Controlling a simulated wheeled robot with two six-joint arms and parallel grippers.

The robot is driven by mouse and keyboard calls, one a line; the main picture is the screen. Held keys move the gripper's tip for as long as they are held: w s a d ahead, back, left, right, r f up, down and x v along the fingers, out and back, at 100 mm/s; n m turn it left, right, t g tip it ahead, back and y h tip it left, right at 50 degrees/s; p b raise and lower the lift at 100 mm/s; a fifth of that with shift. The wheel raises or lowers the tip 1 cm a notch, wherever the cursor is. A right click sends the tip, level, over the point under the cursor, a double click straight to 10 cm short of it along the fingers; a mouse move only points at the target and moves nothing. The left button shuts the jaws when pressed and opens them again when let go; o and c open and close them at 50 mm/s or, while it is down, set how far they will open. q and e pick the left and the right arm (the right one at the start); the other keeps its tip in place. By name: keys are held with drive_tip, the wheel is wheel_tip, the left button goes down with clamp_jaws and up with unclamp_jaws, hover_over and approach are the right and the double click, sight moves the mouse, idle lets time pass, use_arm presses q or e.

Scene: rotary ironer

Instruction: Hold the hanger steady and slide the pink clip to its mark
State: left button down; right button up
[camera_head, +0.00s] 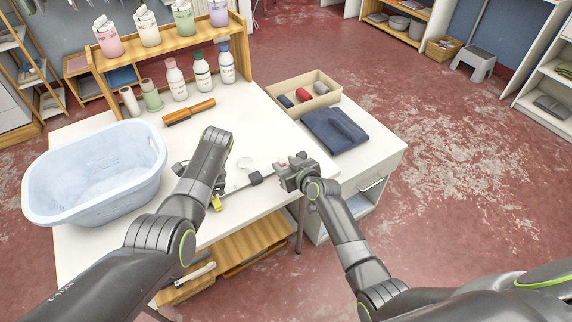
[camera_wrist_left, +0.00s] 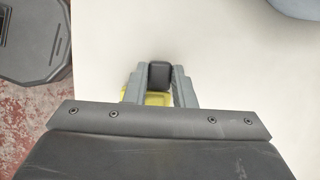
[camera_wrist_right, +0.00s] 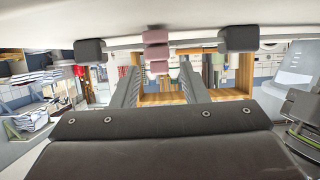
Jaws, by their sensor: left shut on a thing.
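The hanger shows as a thin grey bar (camera_head: 236,188) above the white table's front edge, with a dark block (camera_head: 256,178) along it. My left gripper (camera_wrist_left: 159,76) is shut on a dark block at the hanger's left part; a yellow piece (camera_wrist_left: 158,100) shows just below it and also in the head view (camera_head: 215,203). The pink clip (camera_wrist_right: 156,50) sits between two dark blocks (camera_wrist_right: 89,51) (camera_wrist_right: 239,39) in the right wrist view. My right gripper (camera_wrist_right: 158,72) is open, its fingers either side of the clip with gaps visible. In the head view the pink clip (camera_head: 283,163) is partly hidden by that gripper.
A pale blue basket (camera_head: 95,175) stands on the table at left.

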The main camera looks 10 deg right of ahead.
drive_tip(key=v, duration=1.2)
drive_tip(key=shift+o, duration=0.2)
drive_tip(key=n+g, duration=0.3)
drive_tip(key=n, duration=0.2)
approach(283, 162)
drive_tip(key=a+f, duration=0.2)
drive_tip(key=shift+w+f+y, duration=0.3)
drive_tip(key=shift+w+f, duration=0.05)
drive_tip(key=w+n+g, duration=0.1)
drive_tip(key=w+a+n+g, duration=0.1)
drive_tip(key=n, duration=0.1)
drive_tip(key=w+n+g, duration=0.1)
drive_tip(key=shift+w+a+h, duration=0.3)
drive_tip(key=shift+w+h, duration=0.1)
drive_tip(key=w+r+n+g, duration=0.1)
drive_tip(key=n, duration=0.1)
drive_tip(key=w+r+n+g+h, duration=0.1)
drive_tip(key=r+n+g, duration=0.1)
drive_tip(key=shift+w+a, duration=0.15)
drive_tip(key=shift+w, duration=0.15)
wheel_tip(283, 162, up, 7)
drive_tip(key=n+g+h, duration=0.3)
drive_tip(key=n, duration=0.2)
drive_tip(key=shift+g, duration=0.3)
drive_tip(key=f, duration=0.7)
drive_tip(key=w+f, duration=0.1)
drive_tip(key=f, duration=0.3)
drive_tip(key=shift+d+f, duration=0.3)
